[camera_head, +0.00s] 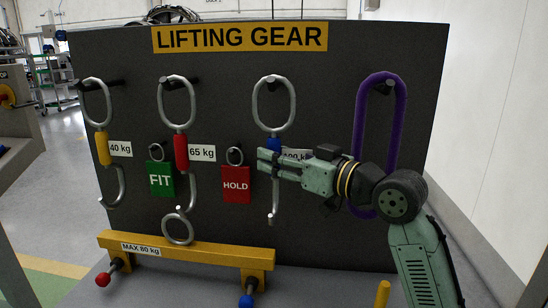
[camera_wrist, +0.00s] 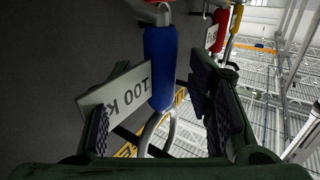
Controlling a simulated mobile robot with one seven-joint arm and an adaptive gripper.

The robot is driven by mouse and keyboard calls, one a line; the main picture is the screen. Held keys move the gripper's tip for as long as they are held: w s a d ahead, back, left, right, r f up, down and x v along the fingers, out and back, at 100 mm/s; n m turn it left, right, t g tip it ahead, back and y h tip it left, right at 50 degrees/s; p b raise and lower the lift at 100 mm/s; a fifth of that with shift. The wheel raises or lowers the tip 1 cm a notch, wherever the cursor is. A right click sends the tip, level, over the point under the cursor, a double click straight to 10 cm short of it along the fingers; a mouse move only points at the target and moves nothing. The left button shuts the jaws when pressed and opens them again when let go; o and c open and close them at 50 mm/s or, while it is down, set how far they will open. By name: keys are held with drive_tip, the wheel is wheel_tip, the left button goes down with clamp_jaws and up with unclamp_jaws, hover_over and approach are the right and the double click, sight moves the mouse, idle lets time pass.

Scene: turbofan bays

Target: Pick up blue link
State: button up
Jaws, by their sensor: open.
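The blue link (camera_head: 273,145) hangs on the third peg of the dark board, with a grey ring above its blue sleeve and a grey hook below. My gripper (camera_head: 268,163) is at its sleeve, reaching in from the right, and hides part of the sleeve. In the wrist view the blue sleeve (camera_wrist: 160,65) shows between the two open fingers (camera_wrist: 152,100), without visible contact. I cannot tell whether the sleeve is fully inside the jaws.
A 100 kg label (camera_wrist: 118,92) is beside the sleeve, close to one finger. A red HOLD tag (camera_head: 236,184) hangs just left, and a purple sling (camera_head: 362,120) hangs right, behind my arm. Red (camera_head: 181,152) and yellow (camera_head: 103,148) links hang further left. A yellow beam (camera_head: 185,250) stands below.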

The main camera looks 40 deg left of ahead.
drive_tip(key=shift+a, duration=1)
clamp_jaws()
